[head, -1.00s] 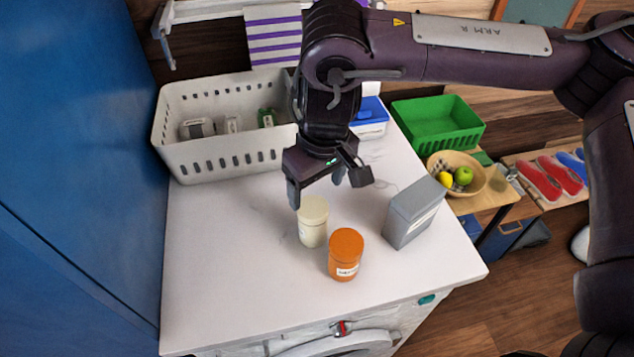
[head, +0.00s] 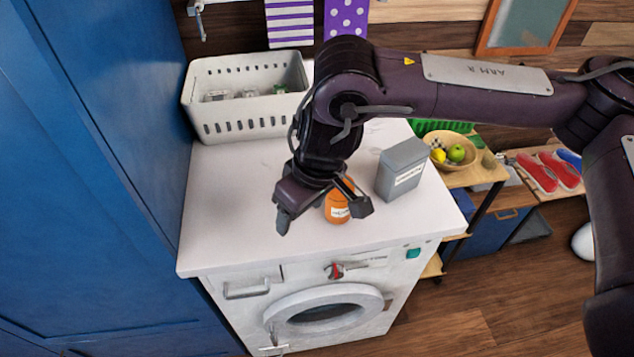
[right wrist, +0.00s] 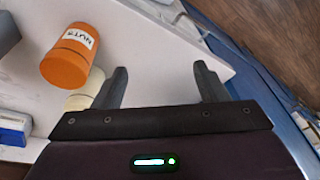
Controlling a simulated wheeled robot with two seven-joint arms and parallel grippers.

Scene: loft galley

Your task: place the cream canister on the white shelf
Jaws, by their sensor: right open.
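The cream canister (right wrist: 88,90) shows only partly in the right wrist view, behind the orange canister and beside one finger. In the head view my right gripper and wrist hide it. The orange canister (right wrist: 70,55) has a white label reading NUTS; in the head view it (head: 338,207) stands on the white counter, partly behind a finger. My right gripper (head: 322,213) is open, low over the counter, with nothing between its fingers; its fingers also show in the right wrist view (right wrist: 161,72). I cannot make out a white shelf for certain. My left gripper is not in view.
A grey box (head: 400,170) stands right of the orange canister. A white perforated basket (head: 245,122) is at the counter's back left. A tall blue cabinet (head: 95,150) borders the left. The counter's left front (head: 225,215) is clear, above a washing machine (head: 325,310).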

